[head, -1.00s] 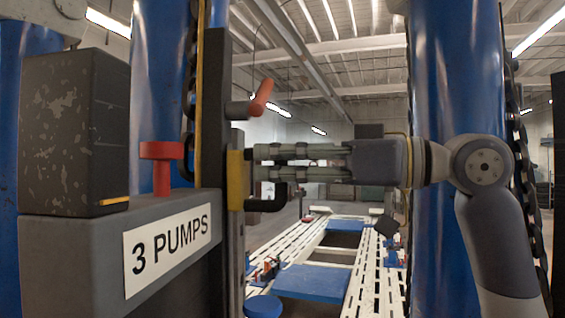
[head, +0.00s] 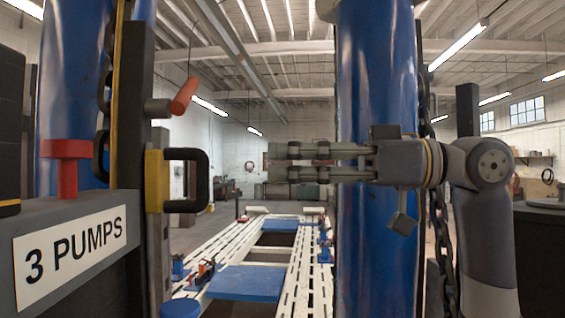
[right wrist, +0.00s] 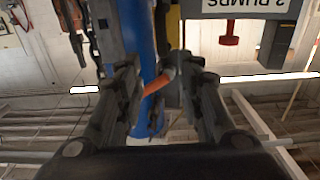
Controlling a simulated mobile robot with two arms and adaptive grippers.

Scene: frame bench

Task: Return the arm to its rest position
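My right gripper (head: 268,161) reaches in from the right in the head view, pointing left. Its fingers are apart, with nothing between their tips in the head view. In the right wrist view the two fingers stand apart on either side of a clear gap (right wrist: 158,68). The black handle (head: 203,180) on the yellow block (head: 155,180) is left of the fingertips and apart from them. A red-tipped lever (head: 184,95) sticks out above the handle; it also shows in the right wrist view (right wrist: 158,83), behind the gap. My left gripper is in neither view.
A grey housing with a "3 PUMPS" sign (head: 70,256) and a red knob (head: 67,165) fills the left. A blue column (head: 376,90) stands behind my right gripper. A slotted white frame bench (head: 215,255) with a blue plate (head: 246,283) lies beyond and below.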

